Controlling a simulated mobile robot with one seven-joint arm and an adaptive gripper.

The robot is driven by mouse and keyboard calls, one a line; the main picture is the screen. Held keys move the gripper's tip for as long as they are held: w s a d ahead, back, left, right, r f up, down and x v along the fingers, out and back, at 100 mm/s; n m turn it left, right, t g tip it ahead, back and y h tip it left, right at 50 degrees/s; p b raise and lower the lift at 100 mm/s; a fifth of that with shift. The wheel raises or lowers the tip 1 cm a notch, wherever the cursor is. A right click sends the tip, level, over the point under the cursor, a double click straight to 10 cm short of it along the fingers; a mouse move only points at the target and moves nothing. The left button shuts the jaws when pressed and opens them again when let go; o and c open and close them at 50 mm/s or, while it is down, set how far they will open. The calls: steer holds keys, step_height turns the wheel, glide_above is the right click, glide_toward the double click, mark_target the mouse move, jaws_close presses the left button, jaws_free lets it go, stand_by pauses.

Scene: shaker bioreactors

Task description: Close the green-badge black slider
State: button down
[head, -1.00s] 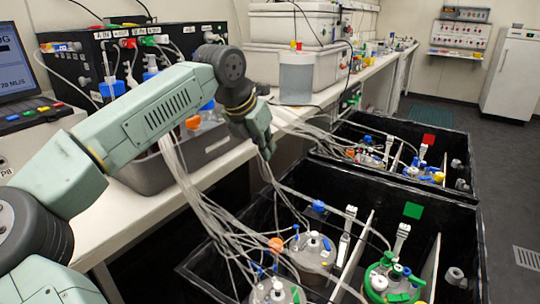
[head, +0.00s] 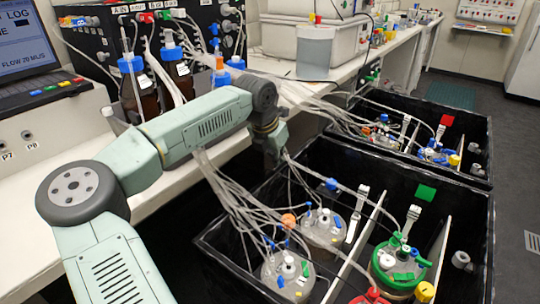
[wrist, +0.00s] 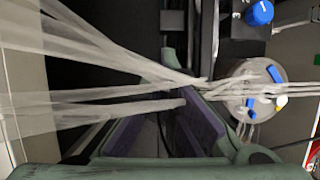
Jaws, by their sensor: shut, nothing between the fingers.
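The green-badge black slider is the near black open-topped box (head: 213,250), with a green square badge (head: 426,193) at its back right. It stands pulled out beside the bench and holds several tubed vessels, one with a green ring lid (head: 398,264). My gripper (head: 275,158) is above the box's far left corner, by the bench edge and next to a bundle of clear tubes. In the wrist view, my gripper's purple-padded fingers (wrist: 182,112) have tubes passing close over them, and nothing is held. Whether the fingers touch the box is hidden.
A second black box (head: 482,183) with a red badge (head: 447,120) stands behind the near one. The bench (head: 180,203) carries a laptop (head: 40,50), bottles and a black control unit. Loose tubes span from the bench to the vessels. Floor is free at the right.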

steer(key=shift+w+d, duration=0.2)
steer(key=shift+w, duration=0.2)
steer(key=shift+d, duration=0.1)
